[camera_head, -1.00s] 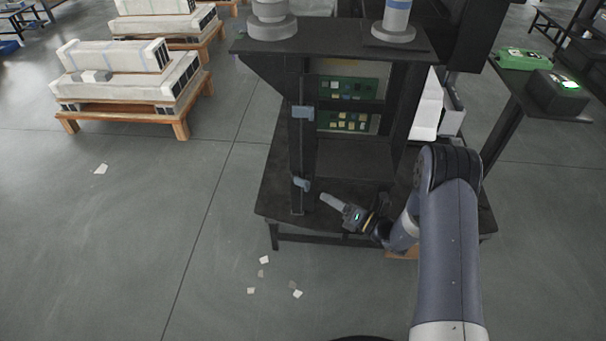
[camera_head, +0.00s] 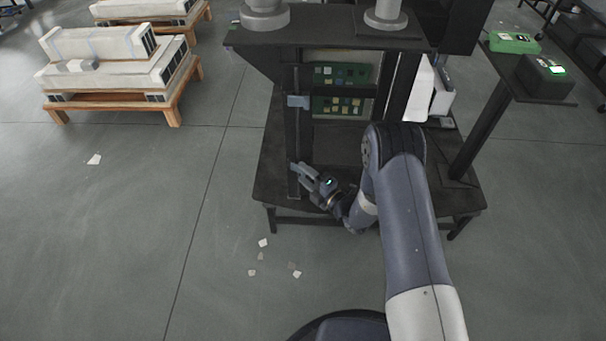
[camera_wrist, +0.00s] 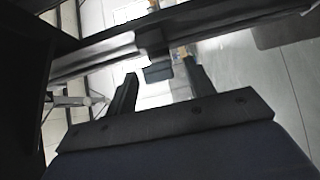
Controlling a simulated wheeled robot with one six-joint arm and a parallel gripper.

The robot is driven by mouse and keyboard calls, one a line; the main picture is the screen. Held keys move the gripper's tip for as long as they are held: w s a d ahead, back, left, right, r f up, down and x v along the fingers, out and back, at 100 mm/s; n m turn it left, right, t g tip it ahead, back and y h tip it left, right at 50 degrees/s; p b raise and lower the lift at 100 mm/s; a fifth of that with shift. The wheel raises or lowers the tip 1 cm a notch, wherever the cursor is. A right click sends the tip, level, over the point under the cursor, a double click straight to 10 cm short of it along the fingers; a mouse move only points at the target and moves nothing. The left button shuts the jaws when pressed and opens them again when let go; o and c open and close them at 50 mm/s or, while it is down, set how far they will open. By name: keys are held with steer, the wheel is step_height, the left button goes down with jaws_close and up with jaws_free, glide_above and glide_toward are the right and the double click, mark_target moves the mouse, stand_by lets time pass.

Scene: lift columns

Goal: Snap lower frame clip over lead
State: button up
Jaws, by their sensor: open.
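The dark frame post (camera_head: 292,132) stands upright at the left of the open cabinet. A blue-grey upper clip (camera_head: 299,101) sits on it. My gripper (camera_head: 301,170) is at the lower part of this post, where it covers most of the lower clip in the head view. In the wrist view, the blue-grey lower clip (camera_wrist: 158,73) shows between my two spread fingers, at their tips. The fingers look apart from it, but contact is hard to tell. A pale grey strip (camera_wrist: 95,60) runs along the post there. I cannot make out the lead clearly.
Green circuit boards (camera_head: 342,75) sit inside the cabinet, behind the post. The cabinet stands on a dark low table (camera_head: 275,178). A side stand (camera_head: 545,78) with a dark box is at right. Floor to the left is open, with small paper scraps (camera_head: 263,243).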

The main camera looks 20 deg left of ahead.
steer(key=shift+w+a, duration=0.3)
steer(key=shift+a, duration=0.3)
steer(key=shift+c, duration=0.5)
steer(key=c, duration=0.9)
steer(key=shift+w+d+f+n+g+y+b, duration=0.15)
steer(key=shift+w+n+g+y+b, duration=0.35)
steer(key=shift+g+b, duration=0.4)
steer(key=shift+w+n+g+y+b, duration=0.15)
steer(key=shift+n+g+y+b, duration=0.15)
steer(key=shift+n+g+b, duration=0.5)
steer(key=shift+r+g, duration=0.2)
steer(key=shift+g, duration=0.2)
